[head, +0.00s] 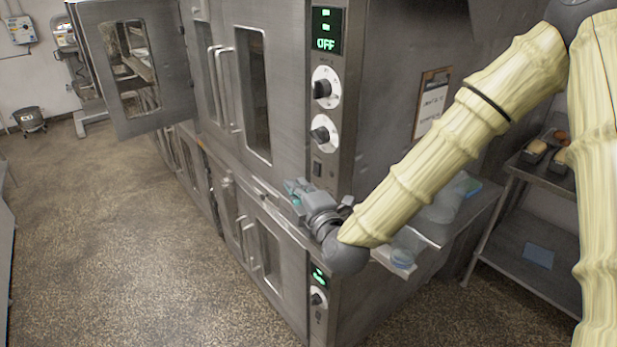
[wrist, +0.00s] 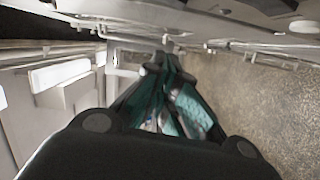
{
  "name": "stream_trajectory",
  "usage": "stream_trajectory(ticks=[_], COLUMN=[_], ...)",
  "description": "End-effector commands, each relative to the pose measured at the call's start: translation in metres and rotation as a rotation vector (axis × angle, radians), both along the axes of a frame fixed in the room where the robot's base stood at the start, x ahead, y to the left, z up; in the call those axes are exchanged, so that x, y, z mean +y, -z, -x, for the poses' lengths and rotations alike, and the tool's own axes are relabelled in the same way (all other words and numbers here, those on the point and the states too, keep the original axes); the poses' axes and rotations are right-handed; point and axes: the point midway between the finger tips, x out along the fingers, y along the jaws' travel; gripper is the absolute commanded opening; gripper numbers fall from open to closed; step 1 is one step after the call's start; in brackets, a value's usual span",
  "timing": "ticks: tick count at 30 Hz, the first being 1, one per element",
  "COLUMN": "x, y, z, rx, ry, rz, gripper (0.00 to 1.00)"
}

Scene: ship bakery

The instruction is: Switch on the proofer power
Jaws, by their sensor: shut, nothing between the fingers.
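The proofer is the tall steel cabinet (head: 283,190) with glass doors in the middle of the head view. Its upper control panel has a display (head: 327,30) reading OFF in green, two round knobs (head: 325,88), and a small dark rocker switch (head: 317,169) below them. The lower panel has a lit green display (head: 319,276) and one knob (head: 318,298). My gripper (head: 292,187) is shut and empty, just left of and below the rocker switch, in front of the cabinet. It also shows in the wrist view (wrist: 167,68), where I cannot make out the switch.
An upper door (head: 160,104) stands open at the left. A clipboard (head: 432,104) hangs on the cabinet's side. A steel shelf unit (head: 545,180) with trays stands at the right. The speckled floor (head: 100,240) at the left is clear.

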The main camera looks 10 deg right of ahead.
Motion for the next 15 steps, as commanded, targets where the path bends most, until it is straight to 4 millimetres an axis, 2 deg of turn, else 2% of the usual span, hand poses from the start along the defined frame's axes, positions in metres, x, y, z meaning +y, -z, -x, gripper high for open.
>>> stream_trajectory(ticks=[3, 15], x=[0.003, -0.026], y=[-0.001, 0.003], z=[-0.015, -0.03], rx=[0.002, 0.0], ry=[0.002, 0.001], rz=[0.0, -0.001], gripper=[0.0, 0.0])
